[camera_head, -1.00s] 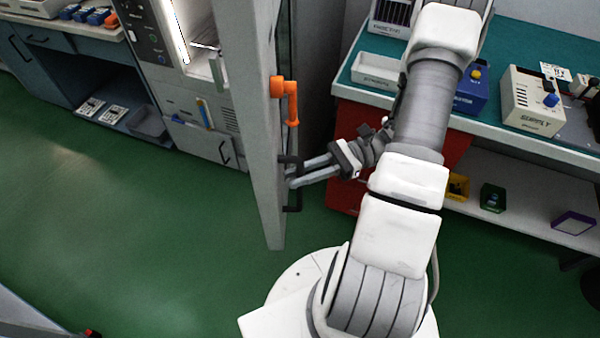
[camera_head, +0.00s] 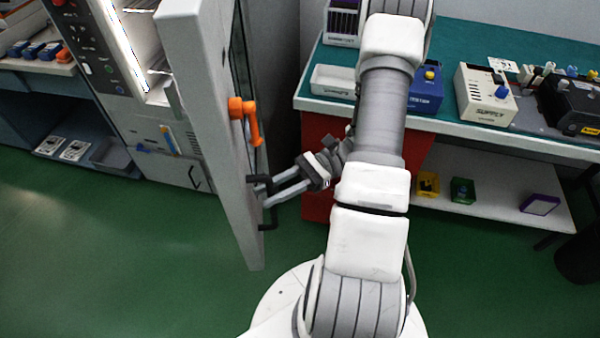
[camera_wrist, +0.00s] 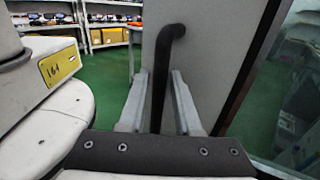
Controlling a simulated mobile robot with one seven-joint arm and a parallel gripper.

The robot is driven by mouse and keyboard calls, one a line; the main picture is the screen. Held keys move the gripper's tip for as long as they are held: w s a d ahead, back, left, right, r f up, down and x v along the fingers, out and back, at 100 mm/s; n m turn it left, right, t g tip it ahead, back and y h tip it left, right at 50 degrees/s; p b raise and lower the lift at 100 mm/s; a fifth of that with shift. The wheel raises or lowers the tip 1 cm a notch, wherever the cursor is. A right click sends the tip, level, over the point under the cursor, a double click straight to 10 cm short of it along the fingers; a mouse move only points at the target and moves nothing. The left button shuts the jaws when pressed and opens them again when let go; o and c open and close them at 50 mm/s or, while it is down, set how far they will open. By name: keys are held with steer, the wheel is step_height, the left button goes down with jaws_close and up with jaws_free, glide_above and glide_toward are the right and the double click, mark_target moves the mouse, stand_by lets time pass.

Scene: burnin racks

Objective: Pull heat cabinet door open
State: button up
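The heat cabinet door (camera_head: 205,130) stands open, its pale edge towards me and the lit cabinet interior (camera_head: 140,50) showing left of it. An orange latch handle (camera_head: 243,115) sits on its outer face. Below it is a black bar handle (camera_head: 267,215), which my gripper (camera_head: 270,192) reaches from the right. In the wrist view the black handle (camera_wrist: 161,70) runs between the two grey fingers of my gripper (camera_wrist: 159,85). The fingers are apart, with a narrow gap showing on each side of the bar. The door face (camera_wrist: 205,50) lies just beyond the fingertips.
A green-topped bench (camera_head: 450,50) with a white tray (camera_head: 333,80), a supply box (camera_head: 485,95) and a lower shelf (camera_head: 480,180) stands to the right. A blue bench (camera_head: 30,105) is at the left. The green floor (camera_head: 110,260) left of the door is clear.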

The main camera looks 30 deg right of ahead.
steer(key=d, duration=1.7)
steer(key=shift+s+d, duration=0.15)
steer(key=shift+s, duration=0.1)
